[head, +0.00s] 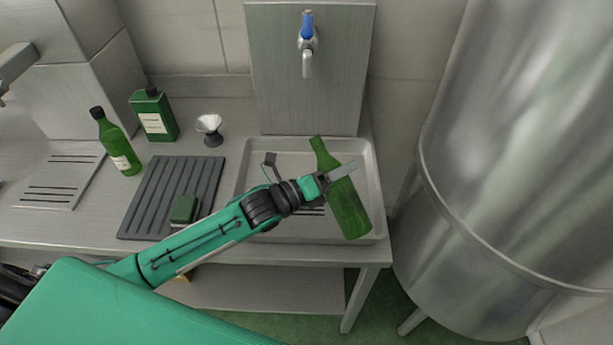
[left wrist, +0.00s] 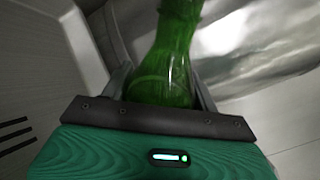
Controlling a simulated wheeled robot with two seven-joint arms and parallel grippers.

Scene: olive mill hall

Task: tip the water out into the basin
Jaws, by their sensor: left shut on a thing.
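A green glass bottle (head: 349,211) is over the steel basin (head: 369,160), with its neck toward the back wall and its wider end toward the front right. It looks tilted; I cannot tell how steeply. My left gripper (head: 341,172) is shut on it around the middle. In the left wrist view the bottle (left wrist: 165,70) sits between the fingers of the left gripper (left wrist: 160,95). No water stream shows at the mouth, and I cannot make out any water inside. My right gripper is not in view.
A blue-handled tap (head: 307,45) is on the back panel. Left of the basin are a dark ribbed mat (head: 150,196), a green block (head: 184,209), a labelled bottle (head: 116,145), a green canister (head: 154,115) and a brush (head: 210,128). A large steel tank (head: 510,170) stands right.

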